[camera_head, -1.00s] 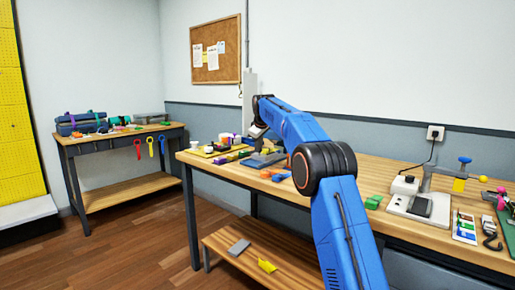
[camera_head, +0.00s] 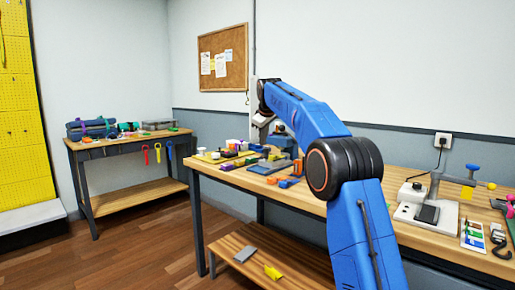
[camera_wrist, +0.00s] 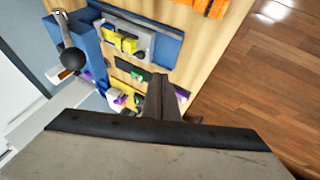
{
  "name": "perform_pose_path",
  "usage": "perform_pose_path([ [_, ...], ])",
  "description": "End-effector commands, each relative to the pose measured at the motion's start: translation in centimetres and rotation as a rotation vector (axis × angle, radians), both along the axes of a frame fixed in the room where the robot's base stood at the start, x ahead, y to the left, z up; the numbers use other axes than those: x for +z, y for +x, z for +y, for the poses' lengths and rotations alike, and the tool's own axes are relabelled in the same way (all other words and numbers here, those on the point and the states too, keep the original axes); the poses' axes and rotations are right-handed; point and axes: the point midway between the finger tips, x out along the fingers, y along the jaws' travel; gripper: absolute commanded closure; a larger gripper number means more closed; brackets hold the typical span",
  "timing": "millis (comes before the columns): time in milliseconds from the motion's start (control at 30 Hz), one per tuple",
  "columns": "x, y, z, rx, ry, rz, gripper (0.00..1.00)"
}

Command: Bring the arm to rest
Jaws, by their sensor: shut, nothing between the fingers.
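My blue arm (camera_head: 330,150) reaches over the long wooden workbench (camera_head: 300,202), bent at its black elbow joint. Its wrist end is over the bench's far left part, and the fingers are hard to make out there. In the wrist view my gripper (camera_wrist: 160,80) is shut and empty, its dark fingers together above the bench top. Small parts lie beneath the fingers in that view; I cannot tell how large the gap is.
A blue tray with a yellow part (camera_wrist: 122,40) lies under the wrist. A grey stand (camera_head: 430,205) is on the bench's right. A second bench (camera_head: 130,140) stands at left; floor between is clear.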

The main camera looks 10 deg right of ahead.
Motion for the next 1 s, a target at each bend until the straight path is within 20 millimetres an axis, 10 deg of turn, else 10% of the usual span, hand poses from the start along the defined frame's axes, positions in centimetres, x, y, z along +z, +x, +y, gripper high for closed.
perform_pose_path([
  [267, 1.4, -5.3, -0.5, -0.046, 0.033, 0.011, 1.00],
  [1000, -2.0, -31.6, -2.4, -0.281, 0.188, 0.070, 1.00],
])
